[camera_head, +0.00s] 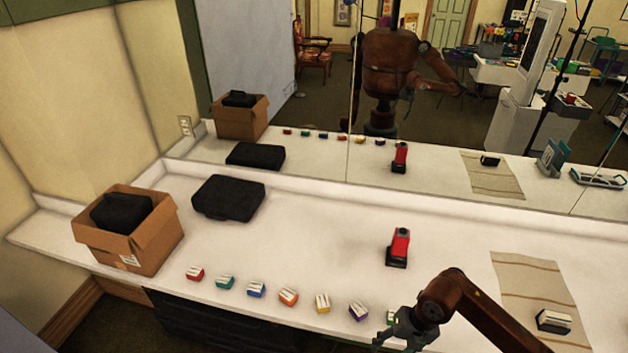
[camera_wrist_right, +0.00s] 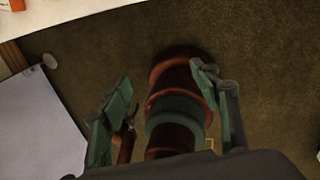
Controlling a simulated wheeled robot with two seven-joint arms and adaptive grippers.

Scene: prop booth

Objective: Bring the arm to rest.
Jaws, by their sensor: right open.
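My right arm comes in from the lower right in the head view. Its gripper (camera_head: 393,338) is low at the front edge of the white counter (camera_head: 330,215). In the right wrist view the two fingers of the right gripper (camera_wrist_right: 162,92) are spread apart with nothing held between them. Beyond them show dark floor and rounded reddish-brown parts that look like my own body. My left gripper is in neither view.
Small coloured blocks, such as the purple one (camera_head: 358,311), line the counter's front. A red-and-black device (camera_head: 400,245), a black case (camera_head: 228,198), a cardboard box (camera_head: 150,245) and a striped mat (camera_head: 520,280) stand behind or beside them. A mirror (camera_head: 300,100) backs the counter.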

